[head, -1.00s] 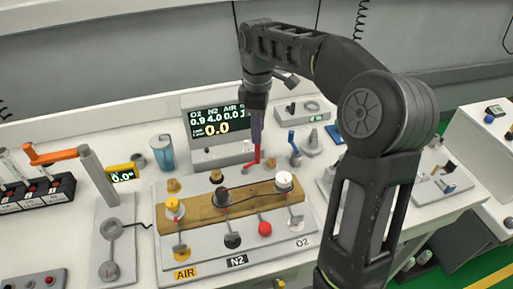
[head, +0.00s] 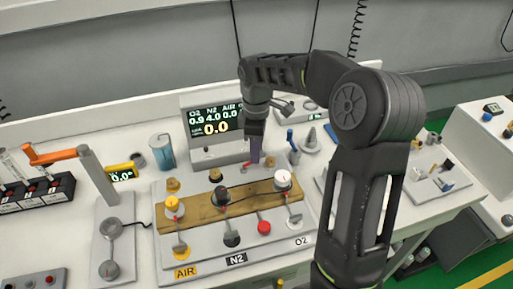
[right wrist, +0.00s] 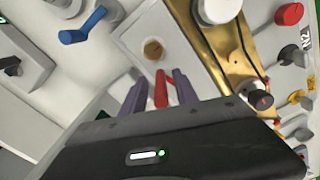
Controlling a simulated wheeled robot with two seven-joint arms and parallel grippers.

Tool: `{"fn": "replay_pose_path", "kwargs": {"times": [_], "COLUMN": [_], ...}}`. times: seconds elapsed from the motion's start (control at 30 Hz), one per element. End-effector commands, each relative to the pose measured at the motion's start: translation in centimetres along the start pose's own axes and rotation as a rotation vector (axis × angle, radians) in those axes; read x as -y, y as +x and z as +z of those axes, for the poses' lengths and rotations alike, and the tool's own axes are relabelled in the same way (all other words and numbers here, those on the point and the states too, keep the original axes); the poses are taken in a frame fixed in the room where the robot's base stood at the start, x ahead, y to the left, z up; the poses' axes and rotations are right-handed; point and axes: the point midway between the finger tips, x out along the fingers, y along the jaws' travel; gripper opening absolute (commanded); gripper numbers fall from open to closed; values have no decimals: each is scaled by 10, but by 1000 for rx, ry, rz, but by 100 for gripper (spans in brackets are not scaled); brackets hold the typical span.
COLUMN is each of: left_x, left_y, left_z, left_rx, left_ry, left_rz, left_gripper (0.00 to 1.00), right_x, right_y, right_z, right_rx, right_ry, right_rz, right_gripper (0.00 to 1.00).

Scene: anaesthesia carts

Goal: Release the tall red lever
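The tall red lever (right wrist: 161,90) shows in the right wrist view between the two purple fingers of my right gripper (right wrist: 160,92). A gap shows on each side of it, so the fingers look open around it rather than shut. My left gripper is not in view.
A display (head: 212,122) stands close behind. A blue lever (head: 292,141) stands to the right, also in the right wrist view (right wrist: 82,27). A blue-liquid jar (head: 160,153) stands left.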

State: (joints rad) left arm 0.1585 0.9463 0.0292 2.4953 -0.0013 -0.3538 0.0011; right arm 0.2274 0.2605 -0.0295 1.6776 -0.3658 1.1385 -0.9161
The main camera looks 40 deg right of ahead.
Motion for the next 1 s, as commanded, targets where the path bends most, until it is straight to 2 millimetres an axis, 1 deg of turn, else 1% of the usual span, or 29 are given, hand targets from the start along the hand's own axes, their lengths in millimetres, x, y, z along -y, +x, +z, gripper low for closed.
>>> {"fn": "replay_pose_path", "kwargs": {"times": [0.03,0.07,0.43,0.83,1.0], "left_x": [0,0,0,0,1], "left_y": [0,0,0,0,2], "left_z": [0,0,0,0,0], "left_rx": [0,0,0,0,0], "left_ry": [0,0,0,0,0], "left_rz": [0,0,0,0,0], "left_gripper": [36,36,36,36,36], "right_x": [0,0,0,0,4], "right_y": [0,0,0,-1,0], "right_z": [0,0,0,0,3], "right_rx": [0,0,0,0,-1], "right_ry": [0,0,0,4,109], "right_rz": [0,0,0,1,1], "right_gripper": [33,31,1,0,0]}}
